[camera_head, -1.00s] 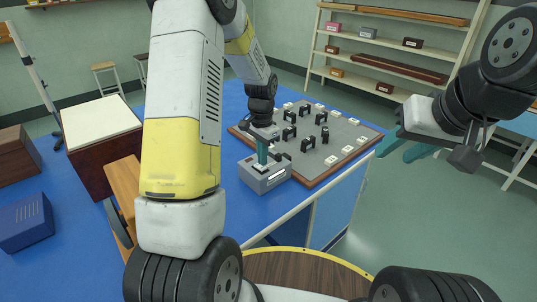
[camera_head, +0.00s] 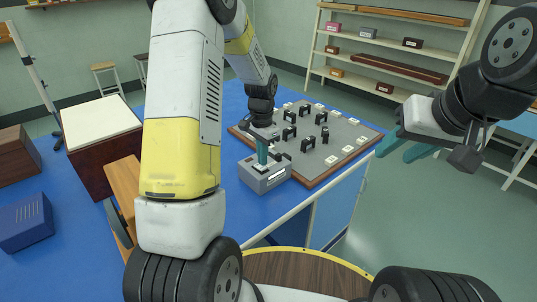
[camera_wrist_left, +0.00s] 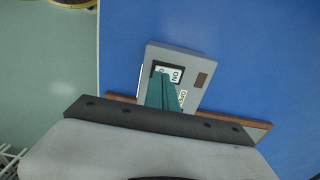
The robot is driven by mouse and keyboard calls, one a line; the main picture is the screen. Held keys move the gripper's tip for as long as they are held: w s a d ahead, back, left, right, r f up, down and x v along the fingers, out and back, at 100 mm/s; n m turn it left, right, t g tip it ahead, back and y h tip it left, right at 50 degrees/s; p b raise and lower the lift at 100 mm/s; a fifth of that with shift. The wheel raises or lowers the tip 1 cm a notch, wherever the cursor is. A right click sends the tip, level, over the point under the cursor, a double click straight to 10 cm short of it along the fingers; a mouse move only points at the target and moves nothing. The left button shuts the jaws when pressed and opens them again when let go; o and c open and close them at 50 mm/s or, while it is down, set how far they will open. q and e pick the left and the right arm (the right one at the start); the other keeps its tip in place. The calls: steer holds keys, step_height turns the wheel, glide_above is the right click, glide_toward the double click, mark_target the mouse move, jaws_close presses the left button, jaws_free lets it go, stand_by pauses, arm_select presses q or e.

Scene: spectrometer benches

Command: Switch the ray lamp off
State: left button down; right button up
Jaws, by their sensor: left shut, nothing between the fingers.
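A grey switch box (camera_head: 266,179) stands on the blue bench beside the front left edge of the optics board; I take it to be the ray lamp's switch. My left gripper (camera_head: 262,160) is shut, empty and points down onto the box's top. In the left wrist view the box (camera_wrist_left: 196,68) shows a black-framed switch (camera_wrist_left: 176,72) with "ON" lettering. The teal fingers (camera_wrist_left: 162,92) reach the switch and hide part of it; contact cannot be told. My right gripper (camera_head: 405,145) is held off to the right with its teal fingers apart, empty.
The framed grey optics board (camera_head: 335,135) holds several black holders and white labelled pieces, close behind the box. The blue bench top (camera_head: 240,207) is clear in front of the box. A shelf rack (camera_head: 385,65) stands at the back right.

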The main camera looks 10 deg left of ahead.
mark_target(263, 168)
arm_select(q)
steer(key=shift+f, duration=1)
stand_by(0.8)
steer(key=shift+r, duration=3.55)
steer(key=s+r+n+t+h, duration=0.1)
steer(key=s+r+n+t, duration=0.25)
steer(key=s+r, duration=1)
steer(key=s+d+r+n+t, duration=0.1)
steer(key=s+r, duration=0.1)
steer(key=s, duration=0.3)
steer(key=s+d+r+n+t+h, duration=0.1)
steer(key=s+r+n, duration=0.1)
steer(key=s, duration=0.3)
steer(key=shift+s+r+t, duration=0.35)
steer(key=shift+s+r, duration=0.05)
steer(key=shift+r, duration=0.2)
steer(key=c, duration=2.1)
jaws_free()
steer(key=shift+d+n, duration=0.1)
steer(key=shift+n, duration=0.15)
